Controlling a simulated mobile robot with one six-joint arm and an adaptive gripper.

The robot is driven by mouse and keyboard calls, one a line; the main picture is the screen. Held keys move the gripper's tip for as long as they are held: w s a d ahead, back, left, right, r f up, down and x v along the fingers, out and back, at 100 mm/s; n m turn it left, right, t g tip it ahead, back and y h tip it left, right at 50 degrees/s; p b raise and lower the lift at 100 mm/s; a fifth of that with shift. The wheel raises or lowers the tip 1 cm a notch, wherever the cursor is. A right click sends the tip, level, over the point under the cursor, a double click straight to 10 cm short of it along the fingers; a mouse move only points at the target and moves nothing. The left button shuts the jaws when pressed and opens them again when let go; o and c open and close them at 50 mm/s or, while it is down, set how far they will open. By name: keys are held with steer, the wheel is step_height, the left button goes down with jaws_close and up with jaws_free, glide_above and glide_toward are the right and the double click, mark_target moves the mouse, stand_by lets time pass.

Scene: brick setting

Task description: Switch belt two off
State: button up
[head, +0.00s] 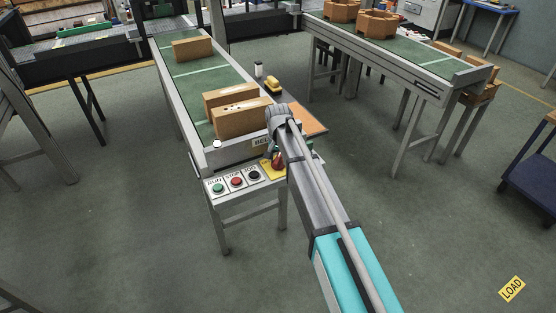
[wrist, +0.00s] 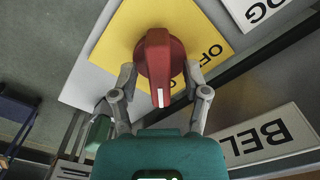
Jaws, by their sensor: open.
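A red rotary switch (wrist: 158,62) sits on a yellow plate (wrist: 112,42) in the wrist view. Its handle points down the picture towards my gripper, with a white mark at that end. The word OFF is printed on the plate to the right of the knob. My gripper (wrist: 160,74) is open, one finger on each side of the handle; I cannot tell whether either touches it. In the head view the red switch (head: 278,162) shows beside my arm at the belt's near end. The belt sign (wrist: 262,135) reads "BEL"; its number is hidden.
A panel with green (head: 218,188), red (head: 237,182) and black (head: 254,175) buttons, marked RUN, STOP and JOG, is left of the switch. Cardboard boxes (head: 243,122) lie on the green belt behind. Another conveyor (head: 400,62) stands at right. The floor in front is clear.

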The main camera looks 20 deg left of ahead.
steer(key=shift+c, duration=0.3)
jaws_close()
steer(key=shift+n, duration=0.6)
steer(key=n, duration=0.3)
steer(key=shift+n, duration=0.3)
steer(key=n, duration=1.3)
